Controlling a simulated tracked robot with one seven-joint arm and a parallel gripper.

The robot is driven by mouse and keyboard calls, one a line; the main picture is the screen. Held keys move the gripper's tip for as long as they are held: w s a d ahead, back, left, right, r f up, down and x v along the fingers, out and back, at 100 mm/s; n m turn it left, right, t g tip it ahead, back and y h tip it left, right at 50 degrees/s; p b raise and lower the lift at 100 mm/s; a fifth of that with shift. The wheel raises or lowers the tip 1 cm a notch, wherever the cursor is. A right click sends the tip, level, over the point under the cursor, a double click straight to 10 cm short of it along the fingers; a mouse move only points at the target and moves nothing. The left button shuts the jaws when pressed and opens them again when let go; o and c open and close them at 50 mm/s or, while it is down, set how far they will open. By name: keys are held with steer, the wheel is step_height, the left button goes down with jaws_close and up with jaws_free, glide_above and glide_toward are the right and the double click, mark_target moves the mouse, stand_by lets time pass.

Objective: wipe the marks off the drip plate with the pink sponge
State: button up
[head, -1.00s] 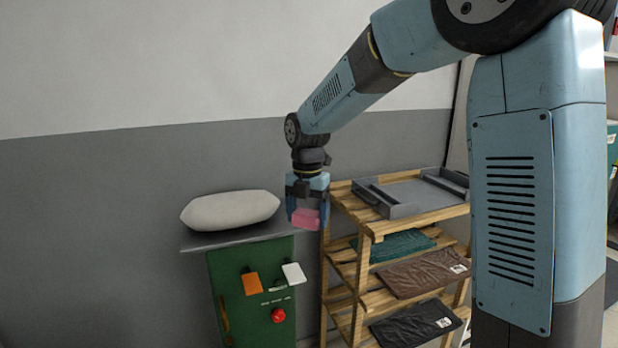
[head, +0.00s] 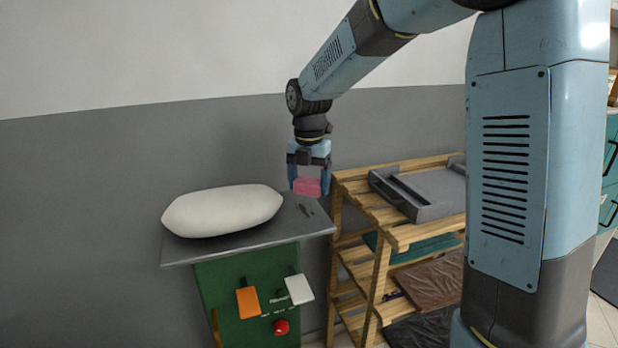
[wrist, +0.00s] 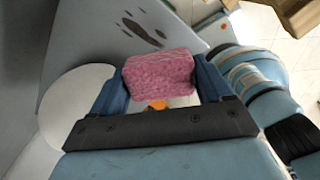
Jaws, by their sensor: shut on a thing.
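My gripper (head: 308,183) is shut on the pink sponge (head: 307,187), held above the right part of the drip plate (head: 255,237). The sponge also shows between the fingers in the wrist view (wrist: 158,74). The drip plate is a grey metal sheet on top of a green cabinet. Dark marks (head: 304,210) lie near its right end, just below the sponge in the head view. In the wrist view the marks (wrist: 141,32) are long dark smears beyond the sponge. The sponge looks apart from the plate.
A white cushion-like pad (head: 222,210) covers the left of the plate. The green cabinet (head: 240,285) has an orange tag, a white tag and a red button in front. A wooden rack (head: 405,233) with a grey tray (head: 425,190) and folded cloths stands close on the right.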

glide_above(309, 216)
steer(key=shift+s+f, duration=0.1)
steer(key=shift+f, duration=2.6)
steer(key=shift+f, duration=0.95)
steer(key=shift+w+a+r, duration=0.1)
steer(key=shift+w+a, duration=0.15)
steer(key=shift+w, duration=0.65)
steer(key=shift+w+a, duration=0.2)
steer(key=shift+w, duration=0.65)
steer(key=shift+w+a, duration=0.3)
steer(key=shift+w, duration=0.7)
steer(key=shift+w+a, duration=0.25)
steer(key=shift+w, duration=0.75)
steer(key=shift+s+d, duration=0.35)
steer(key=shift+s, duration=0.9)
steer(key=shift+s+d, duration=0.35)
steer(key=shift+s, duration=0.95)
steer(key=shift+s+d, duration=0.35)
steer(key=shift+s, duration=0.9)
